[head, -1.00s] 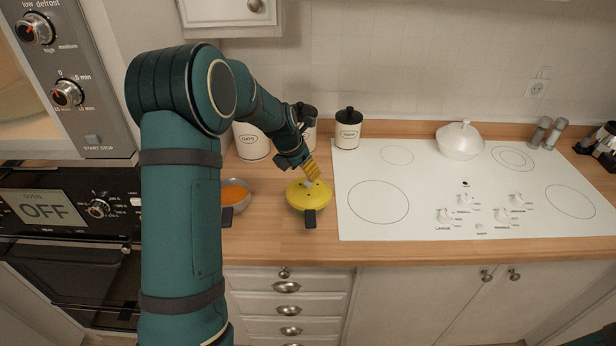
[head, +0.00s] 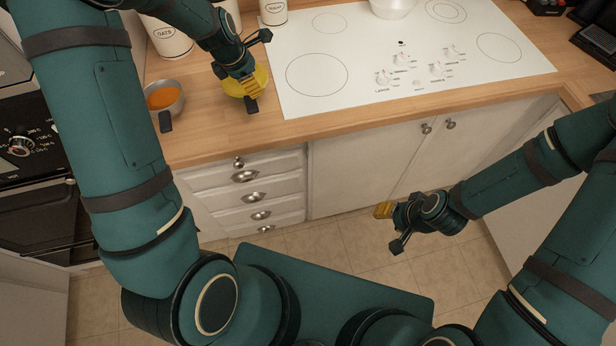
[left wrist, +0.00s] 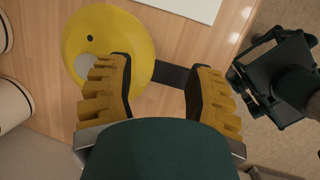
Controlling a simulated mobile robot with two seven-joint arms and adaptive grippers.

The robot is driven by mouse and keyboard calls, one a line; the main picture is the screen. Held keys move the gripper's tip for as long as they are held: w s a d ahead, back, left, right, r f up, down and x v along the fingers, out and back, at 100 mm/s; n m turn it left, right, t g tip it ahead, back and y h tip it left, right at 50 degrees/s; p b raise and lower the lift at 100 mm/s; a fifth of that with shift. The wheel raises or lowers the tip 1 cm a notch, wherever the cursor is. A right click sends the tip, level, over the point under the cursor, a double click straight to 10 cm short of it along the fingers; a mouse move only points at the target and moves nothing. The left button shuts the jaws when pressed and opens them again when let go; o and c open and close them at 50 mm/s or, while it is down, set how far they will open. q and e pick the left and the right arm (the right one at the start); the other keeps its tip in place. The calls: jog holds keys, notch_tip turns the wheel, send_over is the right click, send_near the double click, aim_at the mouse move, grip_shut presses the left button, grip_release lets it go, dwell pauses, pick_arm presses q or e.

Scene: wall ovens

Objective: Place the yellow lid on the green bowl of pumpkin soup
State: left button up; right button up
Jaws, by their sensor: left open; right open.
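The yellow lid (head: 232,86) lies on the wooden counter, its black handle (head: 251,106) pointing to the front edge. My left gripper (head: 252,84) is over the lid and hides part of it. In the left wrist view the lid (left wrist: 135,50) shows a small dark hole and a pale knob, and its black handle crosses between my open, empty fingers (left wrist: 157,80). The bowl of orange soup (head: 163,97) stands to the left of the lid, uncovered; it looks grey-metallic, with a black handle. My right gripper (head: 391,226) is open and empty, above the floor in front of the cabinets.
A white hob (head: 350,50) lies right of the lid, with a white pot (head: 392,8) at its back. An oats canister (head: 168,40) stands behind the bowl. Cabinets and drawers (head: 250,190) line the front below the counter. The counter strip before the hob is clear.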

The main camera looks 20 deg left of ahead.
pick_arm(q)
jog(key=s+d+f+m, duration=0.1)
jog(key=f, duration=0.1)
jog(key=s+d+f+m, duration=0.1)
jog(key=d+f+m, duration=0.1)
jog(key=s+d+f+m, duration=0.1)
jog(key=d+f+m, duration=0.1)
jog(key=shift+g, duration=0.3)
jog(key=s+d+f+m, duration=0.1)
jog(key=d+f+m, duration=0.1)
jog(key=s+d+f+m, duration=0.2)
jog(key=s+d+f+m+h, duration=0.1)
jog(key=s+d+m, duration=0.1)
jog(key=m, duration=0.1)
jog(key=shift+s+d+f, duration=0.15)
jog(key=shift+d+f, duration=0.2)
jog(key=shift+f, duration=0.05)
jog(key=s+d+f+m+g+h, duration=0.1)
jog(key=s+d+f+m, duration=0.3)
jog(key=s+d+m, duration=0.5)
jog(key=s+m, duration=0.2)
jog(key=shift+d+m, duration=0.3)
jog(key=shift+d, duration=0.05)
jog(key=shift+w+f, duration=0.1)
